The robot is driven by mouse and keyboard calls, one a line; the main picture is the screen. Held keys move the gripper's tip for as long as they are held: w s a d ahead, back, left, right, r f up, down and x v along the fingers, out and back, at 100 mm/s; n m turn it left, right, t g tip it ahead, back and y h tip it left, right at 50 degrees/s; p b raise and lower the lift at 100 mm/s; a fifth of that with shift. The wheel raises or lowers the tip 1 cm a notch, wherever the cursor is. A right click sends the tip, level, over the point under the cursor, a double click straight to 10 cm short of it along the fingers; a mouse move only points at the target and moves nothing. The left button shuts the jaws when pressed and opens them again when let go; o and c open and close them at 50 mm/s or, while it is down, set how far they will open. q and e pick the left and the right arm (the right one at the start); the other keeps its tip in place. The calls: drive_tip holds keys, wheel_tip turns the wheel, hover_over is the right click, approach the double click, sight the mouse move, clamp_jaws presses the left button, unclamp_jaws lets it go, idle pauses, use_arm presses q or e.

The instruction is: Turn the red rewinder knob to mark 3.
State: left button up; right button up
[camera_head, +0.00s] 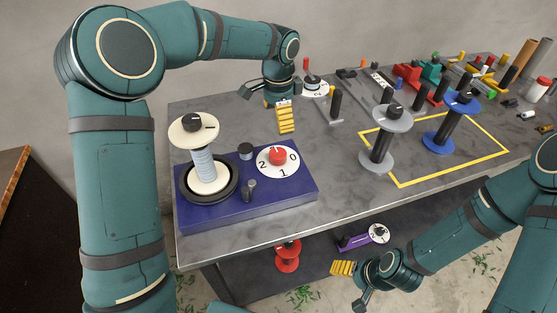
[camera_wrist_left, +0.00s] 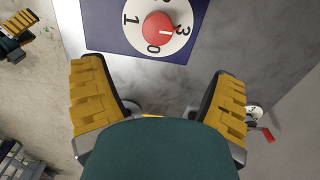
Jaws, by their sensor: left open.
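The red knob (camera_head: 277,155) sits on a white numbered dial (camera_head: 264,153) on the blue rewinder base (camera_head: 240,207). In the left wrist view the knob (camera_wrist_left: 158,28) is at the top, and its white line appears to run toward the 3. The 0 and 1 also show there; the 2 is partly cut off. In the head view the 3 is hidden. My left gripper (camera_head: 283,117) is open and empty, beyond the dial and apart from the knob. Its fingers (camera_wrist_left: 162,100) are spread wide in the wrist view. My right gripper (camera_head: 350,284) looks open and empty, low in front of the table.
A white spool (camera_head: 202,165) stands on the left of the base, with a small black knob (camera_head: 245,150) nearby. A grey spool (camera_head: 384,137) and a blue spool (camera_head: 450,120) stand by a yellow outline to the right. Tools and coloured parts crowd the back right.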

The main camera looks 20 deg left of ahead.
sight(278, 152)
use_arm(q)
wheel_tip(278, 152, down, 13)
drive_tip(key=n+b, duration=0.4)
drive_tip(key=n, duration=0.1)
drive_tip(key=shift+s+d+n, duration=0.1)
drive_tip(key=shift+n, duration=0.2)
drive_tip(key=shift+c, duration=0.4)
drive_tip(key=c, duration=1.1)
drive_tip(key=shift+r, duration=0.1)
